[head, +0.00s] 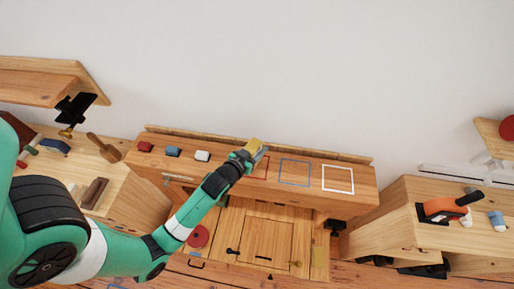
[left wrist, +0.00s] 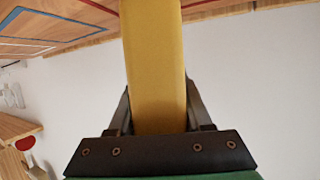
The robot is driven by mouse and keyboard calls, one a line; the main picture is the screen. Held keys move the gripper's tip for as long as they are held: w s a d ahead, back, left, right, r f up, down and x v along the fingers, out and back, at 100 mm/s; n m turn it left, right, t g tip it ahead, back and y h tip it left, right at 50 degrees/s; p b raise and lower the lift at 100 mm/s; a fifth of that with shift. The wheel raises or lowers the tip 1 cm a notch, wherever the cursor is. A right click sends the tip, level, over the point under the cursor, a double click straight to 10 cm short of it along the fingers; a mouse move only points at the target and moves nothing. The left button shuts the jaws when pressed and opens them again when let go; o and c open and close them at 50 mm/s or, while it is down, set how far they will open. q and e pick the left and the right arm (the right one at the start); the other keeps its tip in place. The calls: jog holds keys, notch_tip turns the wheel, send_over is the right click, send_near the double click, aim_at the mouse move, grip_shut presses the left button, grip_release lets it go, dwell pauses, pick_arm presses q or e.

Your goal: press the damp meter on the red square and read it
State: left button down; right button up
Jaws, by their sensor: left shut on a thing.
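My left gripper (head: 252,154) is over the red square on the bench, shut on the yellow damp meter (head: 255,145). In the left wrist view the meter (left wrist: 153,65) is a long yellow body between both fingers, its far end cut off by the top edge. The red square (head: 266,168) is a painted outline, partly hidden by my gripper; red lines (left wrist: 97,6) show on both sides of the meter in the wrist view. I cannot tell whether the meter touches the wood. No reading is visible. My right gripper is not in view.
A blue square (head: 295,172) and a white square (head: 338,179) lie to the right. Red (head: 145,147), blue (head: 173,152) and white (head: 202,156) blocks stand to the left. Side benches hold tools, including an orange-handled one (head: 440,209). A bare wall rises behind.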

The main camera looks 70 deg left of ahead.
aim_at(257, 139)
pick_arm(q)
jog(key=shift+f+b, duration=0.4)
jog(key=shift+f, duration=0.1)
jog(key=shift+f, duration=0.2)
dwell(1.1)
notch_tip(257, 139, up, 8)
jog(key=p, duration=0.7)
jog(key=shift+f, duration=0.35)
